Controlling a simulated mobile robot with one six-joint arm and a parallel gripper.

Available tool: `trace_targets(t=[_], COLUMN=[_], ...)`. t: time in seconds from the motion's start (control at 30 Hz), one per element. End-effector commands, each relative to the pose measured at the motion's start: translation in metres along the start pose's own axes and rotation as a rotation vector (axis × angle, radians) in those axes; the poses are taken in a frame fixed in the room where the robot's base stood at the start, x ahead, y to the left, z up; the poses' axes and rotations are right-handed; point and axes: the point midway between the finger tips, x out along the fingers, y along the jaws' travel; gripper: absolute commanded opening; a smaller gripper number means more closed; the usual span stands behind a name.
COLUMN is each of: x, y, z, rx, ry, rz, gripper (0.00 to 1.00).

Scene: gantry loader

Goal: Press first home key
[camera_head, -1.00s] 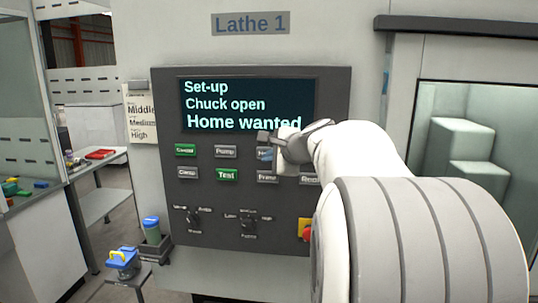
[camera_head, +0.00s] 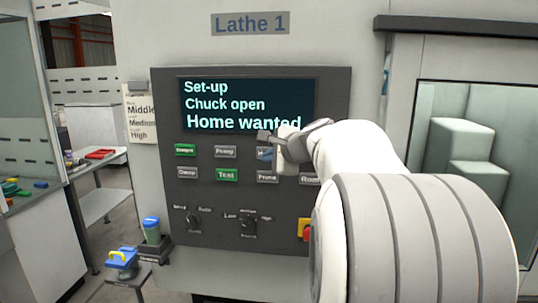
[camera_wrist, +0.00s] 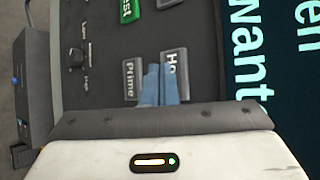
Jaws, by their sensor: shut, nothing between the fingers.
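The grey home key, lettered "Ho" in the wrist view (camera_wrist: 174,56), is on the dark control panel (camera_head: 335,105) of Lathe 1. In the head view my gripper hides most of this key. My gripper (camera_wrist: 160,72) is shut and empty, with its two blue fingertips side by side. One fingertip overlaps the home key in the wrist view, the other lies over the gap towards the Prime key (camera_wrist: 132,80). I cannot tell whether they touch the key. The display (camera_head: 225,88) reads "Set-up", "Chuck open", "Home wanted".
Other keys surround it, including a green Test key (camera_head: 227,175) and a Pump key (camera_head: 225,152). Two rotary knobs (camera_head: 248,222) sit below, with a red and yellow button (camera_head: 305,230) near my arm. A lathe window (camera_head: 470,110) is to the right.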

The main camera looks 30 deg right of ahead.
Motion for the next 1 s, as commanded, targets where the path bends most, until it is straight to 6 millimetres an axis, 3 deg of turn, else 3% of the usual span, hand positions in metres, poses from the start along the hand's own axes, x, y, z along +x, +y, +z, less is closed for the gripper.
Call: trace_targets(t=[1.0], x=[0.0073], y=[-0.0051], z=[-0.005], rx=[0.0], ry=[0.0], rz=[0.0], gripper=[0.0])
